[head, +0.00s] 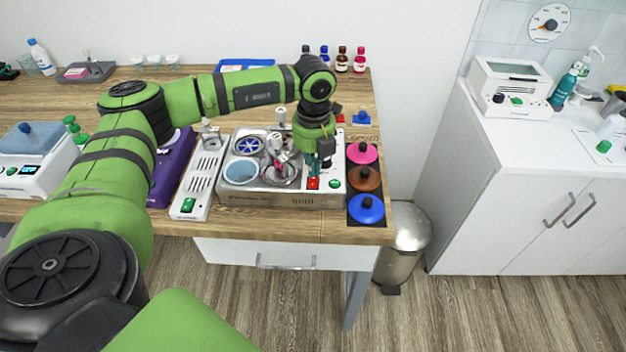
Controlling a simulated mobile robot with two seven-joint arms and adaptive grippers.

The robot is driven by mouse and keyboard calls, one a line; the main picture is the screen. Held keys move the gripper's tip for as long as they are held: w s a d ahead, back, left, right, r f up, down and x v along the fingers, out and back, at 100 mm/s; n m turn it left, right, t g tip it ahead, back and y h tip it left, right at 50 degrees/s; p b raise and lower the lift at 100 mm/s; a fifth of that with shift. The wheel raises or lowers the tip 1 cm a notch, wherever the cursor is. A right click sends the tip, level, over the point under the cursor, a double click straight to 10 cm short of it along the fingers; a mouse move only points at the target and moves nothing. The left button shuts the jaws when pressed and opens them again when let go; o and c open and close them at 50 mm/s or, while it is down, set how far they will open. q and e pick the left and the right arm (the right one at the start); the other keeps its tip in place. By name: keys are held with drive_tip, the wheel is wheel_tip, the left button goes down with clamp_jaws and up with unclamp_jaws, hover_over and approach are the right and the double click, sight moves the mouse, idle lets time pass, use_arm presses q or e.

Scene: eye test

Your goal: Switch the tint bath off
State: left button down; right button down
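The tint bath (262,200) is a metal unit with round wells near the front edge of the wooden table. One well holds light blue liquid (240,172). A red switch (313,183) and a round green part (335,183) sit on its right front. My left gripper (313,172) points down right over the red switch, its fingertips close together with nothing seen between them. I cannot tell whether they touch the switch. The gripper and wrist hide part of the bath's right side. My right gripper is not in view.
Small bottles (342,59) stand behind. A metal bin (409,235) is below right.

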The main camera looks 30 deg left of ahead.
use_arm(q)
wheel_tip(320, 180, up, 7)
drive_tip(key=p, duration=0.4)
drive_tip(key=shift+p, duration=0.3)
idle(0.5)
